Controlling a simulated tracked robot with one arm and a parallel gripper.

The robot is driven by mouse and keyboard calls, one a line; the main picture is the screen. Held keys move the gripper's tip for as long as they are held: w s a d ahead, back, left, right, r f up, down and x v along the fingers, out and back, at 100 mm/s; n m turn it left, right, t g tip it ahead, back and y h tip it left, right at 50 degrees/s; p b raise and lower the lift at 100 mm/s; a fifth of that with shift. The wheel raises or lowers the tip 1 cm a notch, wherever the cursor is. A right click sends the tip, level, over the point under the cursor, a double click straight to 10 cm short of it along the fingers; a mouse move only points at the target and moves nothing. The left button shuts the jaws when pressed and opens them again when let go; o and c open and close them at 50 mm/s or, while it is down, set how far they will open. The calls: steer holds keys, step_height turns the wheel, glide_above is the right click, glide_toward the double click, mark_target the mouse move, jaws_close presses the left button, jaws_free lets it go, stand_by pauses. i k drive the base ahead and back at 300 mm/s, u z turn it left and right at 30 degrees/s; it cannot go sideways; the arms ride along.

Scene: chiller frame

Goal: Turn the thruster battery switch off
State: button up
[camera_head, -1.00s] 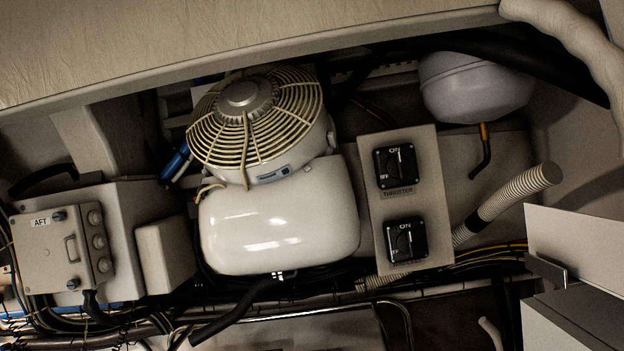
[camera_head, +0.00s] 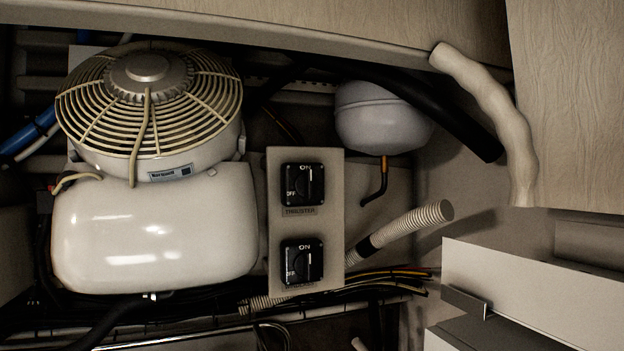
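The thruster battery switch (camera_head: 302,184) is a black square rotary switch, the upper of two on a pale panel (camera_head: 275,225) near the middle of the view. A label reading THRUSTER sits under it. ON is printed at its top and OFF at its left. A white mark on its knob stands upright, which looks like the ON position. A similar black switch (camera_head: 302,262) sits below it, with its mark also upright; its label is too small to read. My gripper is not in view.
A white compressor (camera_head: 155,235) with a caged fan (camera_head: 150,100) stands left of the panel. A grey round tank (camera_head: 380,118), a ribbed hose (camera_head: 410,228) and cables are to its right. A white box-like edge (camera_head: 540,285) fills the lower right. The space before the panel looks clear.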

mark_target(306, 183)
steer(key=u, duration=0.1)
steer(key=i, duration=1.05)
steer(key=z, duration=0.05)
